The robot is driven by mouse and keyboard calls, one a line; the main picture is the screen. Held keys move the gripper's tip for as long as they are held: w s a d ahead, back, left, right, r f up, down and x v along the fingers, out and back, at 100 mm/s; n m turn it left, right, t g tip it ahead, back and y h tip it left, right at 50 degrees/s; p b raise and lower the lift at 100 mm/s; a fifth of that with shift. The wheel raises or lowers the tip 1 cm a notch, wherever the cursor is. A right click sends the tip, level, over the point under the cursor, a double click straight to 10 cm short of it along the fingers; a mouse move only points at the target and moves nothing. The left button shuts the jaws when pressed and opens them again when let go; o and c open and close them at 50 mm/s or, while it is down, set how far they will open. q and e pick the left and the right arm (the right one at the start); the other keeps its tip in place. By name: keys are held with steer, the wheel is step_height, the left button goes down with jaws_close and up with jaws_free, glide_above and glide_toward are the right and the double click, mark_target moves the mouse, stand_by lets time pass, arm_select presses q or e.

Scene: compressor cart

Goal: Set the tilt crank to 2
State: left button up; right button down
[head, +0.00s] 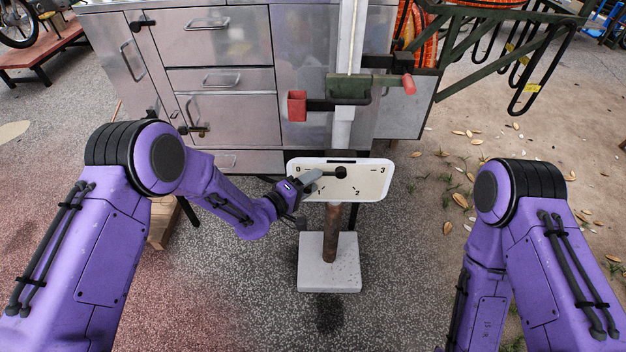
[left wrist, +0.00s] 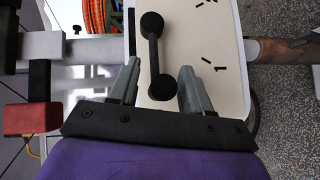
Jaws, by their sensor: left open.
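The tilt crank (head: 341,172) is a black bar on a white dial plate (head: 345,192) marked 0, 1, 2 and 3. Its round hub sits near the plate's upper middle. In the left wrist view the crank (left wrist: 153,55) runs from the hub at the top to a round knob at its lower end. The bar points left in the head view, toward the 0 side. My left gripper (head: 312,178) is in front of the plate's left half. In the wrist view its open fingers (left wrist: 160,86) stand either side of the knob, with gaps. My right gripper is out of view.
The plate is on a rusty post (head: 332,232) with a pale square base (head: 329,275). A metal cabinet (head: 225,100) stands behind. Above the plate is a clamp with red blocks (head: 297,105). A green rack (head: 500,25) stands at upper right.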

arm_select(q)
steer(key=shift+w+d+f, duration=0.1)
steer(key=shift+w+d, duration=0.25)
steer(key=shift+w, duration=0.05)
